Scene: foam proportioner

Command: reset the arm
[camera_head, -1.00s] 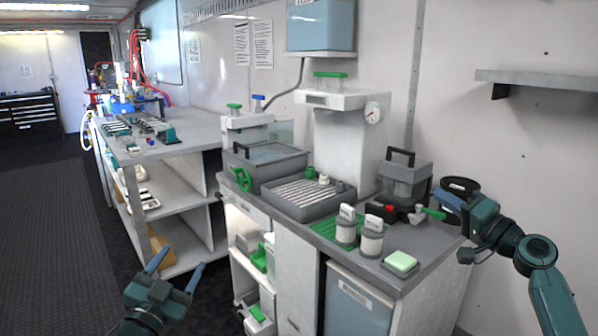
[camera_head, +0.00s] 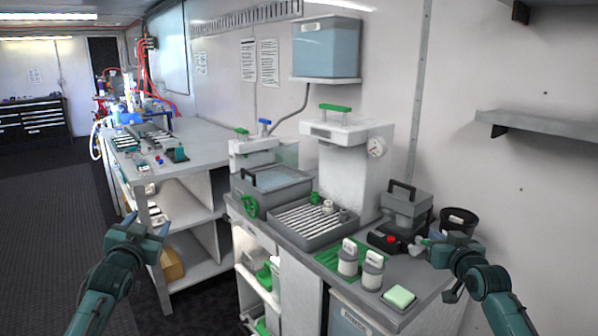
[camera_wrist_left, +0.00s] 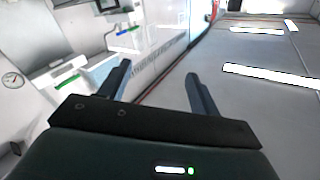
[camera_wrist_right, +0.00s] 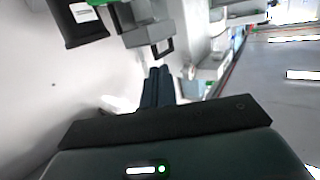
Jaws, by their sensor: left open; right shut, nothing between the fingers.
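My left gripper (camera_head: 140,235) is raised at the lower left of the head view, in front of the shelved bench. It is open and empty, and its two fingers (camera_wrist_left: 158,85) stand apart in the left wrist view. My right gripper (camera_head: 440,252) is at the right of the head view, by the right end of the counter. Its fingers (camera_wrist_right: 158,86) are together in the right wrist view with nothing between them. Whether it touches the counter items behind it cannot be told.
The counter (camera_head: 290,242) holds a ribbed tray (camera_head: 312,222), two white-lidded canisters (camera_head: 348,260), a green-topped block (camera_head: 398,297), a grey handled box (camera_head: 405,205) and a black bucket (camera_head: 458,222). A wall shelf (camera_head: 545,125) juts out at right. Open floor (camera_head: 50,220) lies at left.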

